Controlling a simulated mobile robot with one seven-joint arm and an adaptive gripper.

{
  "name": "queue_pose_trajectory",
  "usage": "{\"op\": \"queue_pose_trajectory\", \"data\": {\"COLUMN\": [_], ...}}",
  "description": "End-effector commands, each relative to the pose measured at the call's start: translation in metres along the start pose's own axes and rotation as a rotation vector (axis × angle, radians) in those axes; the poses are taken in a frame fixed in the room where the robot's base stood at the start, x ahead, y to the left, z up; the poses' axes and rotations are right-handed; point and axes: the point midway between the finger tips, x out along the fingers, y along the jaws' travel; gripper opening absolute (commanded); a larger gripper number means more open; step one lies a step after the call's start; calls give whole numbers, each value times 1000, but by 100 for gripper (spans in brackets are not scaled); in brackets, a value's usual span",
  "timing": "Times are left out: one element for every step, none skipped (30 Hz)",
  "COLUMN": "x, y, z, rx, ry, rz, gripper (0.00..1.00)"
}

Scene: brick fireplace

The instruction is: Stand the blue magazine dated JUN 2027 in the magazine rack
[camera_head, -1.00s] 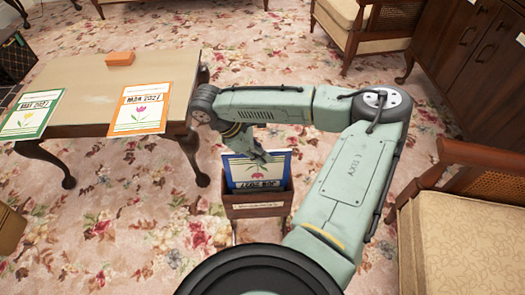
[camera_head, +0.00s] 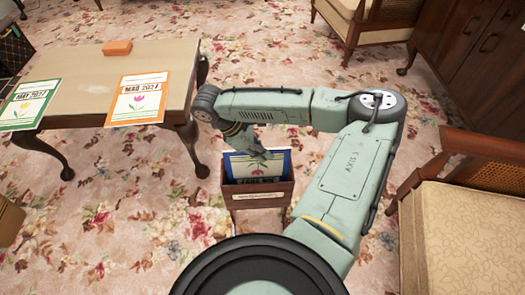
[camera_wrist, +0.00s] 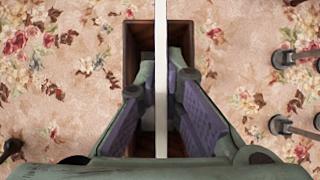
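The blue magazine (camera_head: 239,170), with a blue border and a white cover, is upright in the magazine rack (camera_head: 256,203), a small brown wooden box with a pale label on its front. The rack's front wall hides its lower part. Its date is partly hidden and cannot be read clearly now. My gripper (camera_head: 259,158) is at the magazine's upper edge. In the wrist view, the magazine shows as a thin white edge (camera_wrist: 161,45) between my two fingers (camera_wrist: 161,82), whose tips are close against it. The rack's inside (camera_wrist: 135,45) shows around it.
A wooden table (camera_head: 85,95) at left holds an orange-bordered magazine (camera_head: 139,98), a green-bordered magazine (camera_head: 27,104) and an orange block (camera_head: 117,47). A cushioned chair (camera_head: 470,225) stands at right. Flowered carpet lies open around the rack.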

Motion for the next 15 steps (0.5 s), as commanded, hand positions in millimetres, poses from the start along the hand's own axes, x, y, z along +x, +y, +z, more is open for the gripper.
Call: {"op": "queue_pose_trajectory", "data": {"x": [0,0,0,0,0,0,0,0,0,0,0,0,0,0,0], "y": [0,0,0,0,0,0,0,0,0,0,0,0,0,0,0], "z": [0,0,0,0,0,0,0,0,0,0,0,0,0,0,0], "rx": [0,0,0,0,0,0,0,0,0,0,0,0,0,0,0], "ry": [0,0,0,0,0,0,0,0,0,0,0,0,0,0,0], "rz": [1,1,1,0,1,0,0,1,0,0,0,0,0,0,0], "gripper": [12,14,16,18,20,23,25,27,30,31,31,31,31,31,31]}}
